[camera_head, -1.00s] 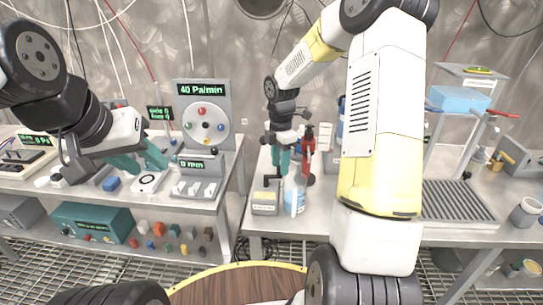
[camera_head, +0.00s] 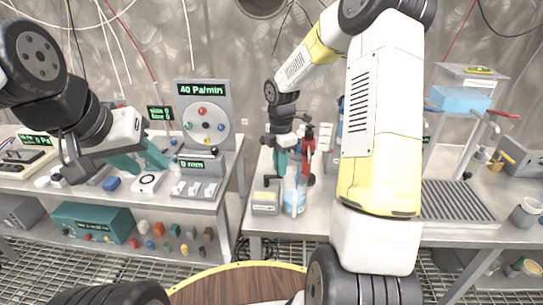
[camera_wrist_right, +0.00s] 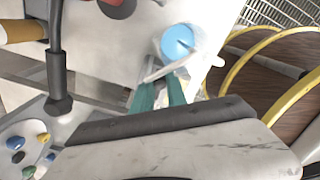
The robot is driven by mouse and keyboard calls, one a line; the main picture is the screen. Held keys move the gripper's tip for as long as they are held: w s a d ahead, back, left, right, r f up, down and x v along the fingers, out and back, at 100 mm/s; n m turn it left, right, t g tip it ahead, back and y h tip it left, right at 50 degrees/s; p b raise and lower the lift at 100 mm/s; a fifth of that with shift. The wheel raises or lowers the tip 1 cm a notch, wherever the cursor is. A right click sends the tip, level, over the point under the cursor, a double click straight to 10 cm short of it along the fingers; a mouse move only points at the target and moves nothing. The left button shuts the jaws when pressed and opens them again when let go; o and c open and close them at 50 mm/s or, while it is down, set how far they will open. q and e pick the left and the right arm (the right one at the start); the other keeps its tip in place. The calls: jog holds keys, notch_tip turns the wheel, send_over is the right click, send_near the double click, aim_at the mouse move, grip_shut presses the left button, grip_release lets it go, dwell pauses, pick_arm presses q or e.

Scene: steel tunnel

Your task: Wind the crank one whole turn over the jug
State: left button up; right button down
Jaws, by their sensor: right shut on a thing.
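The jug (camera_head: 294,203) stands on the middle bench, pale and clear with blue in its lower part. In the right wrist view its round blue inside (camera_wrist_right: 178,42) lies just beyond my fingertips. My right gripper (camera_head: 283,172) points down beside the jug. In the wrist view its teal fingers (camera_wrist_right: 159,92) are shut on a small pale piece next to the jug; I cannot tell whether this is the crank's grip or the jug's handle. I cannot make out the crank clearly. My left gripper (camera_head: 140,160) is open and empty above the left bench.
A red item with a dark base (camera_head: 309,146) stands close behind the jug. A pale box (camera_head: 265,202) sits left of it. A blue tank (camera_head: 459,99) on a stand is at right, above a ribbed tray (camera_head: 456,203). A dial panel (camera_head: 203,123) stands on the left bench.

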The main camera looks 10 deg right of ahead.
jog(key=m, duration=0.1)
jog(key=s+m, duration=0.1)
jog(key=m, duration=0.1)
jog(key=shift+s+a+m, duration=0.15)
jog(key=shift+a+m, duration=0.15)
jog(key=m, duration=0.1)
jog(key=s+m, duration=0.1)
jog(key=m, duration=0.1)
jog(key=shift+a+m, duration=0.3)
jog(key=shift+a, duration=0.1)
jog(key=m, duration=0.1)
jog(key=s+a+m, duration=0.1)
jog(key=m, duration=0.1)
jog(key=shift+a, duration=0.1)
jog(key=shift+s+a+m, duration=0.1)
jog(key=shift+a+m, duration=0.15)
jog(key=shift+m, duration=0.65)
jog(key=shift+a+m, duration=0.25)
jog(key=shift+m, duration=0.65)
jog(key=c, duration=1.3)
grip_release()
